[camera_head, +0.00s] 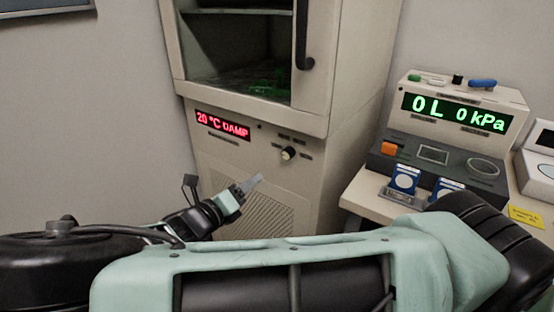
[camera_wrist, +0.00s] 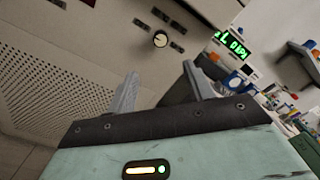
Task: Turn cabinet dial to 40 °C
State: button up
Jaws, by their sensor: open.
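The cabinet (camera_head: 345,150) is a tall beige unit with a dark glass window above. Its red display (camera_head: 222,125) reads 20 °C DAMP. The cabinet dial (camera_head: 288,154) is a small pale round knob right of the display; in the wrist view the dial (camera_wrist: 160,40) shows as a cream knob with a dark mark. My gripper (camera_head: 256,184) is below and left of the dial in the head view, apart from it. In the wrist view my gripper (camera_wrist: 158,82) has its two grey fingers spread, with nothing between them, and the dial lies beyond the gap between them.
A vented grille (camera_head: 262,220) is low on the cabinet front. A black door handle (camera_head: 303,40) hangs above. To the right, a bench (camera_head: 372,204) holds a device with a green display (camera_head: 455,112) reading 0 L 0 kPa and blue-white containers (camera_head: 405,180).

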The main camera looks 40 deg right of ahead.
aim_at(286, 156)
jog(key=x, duration=1.5)
jog(key=shift+d, duration=0.25)
jog(key=c, duration=1)
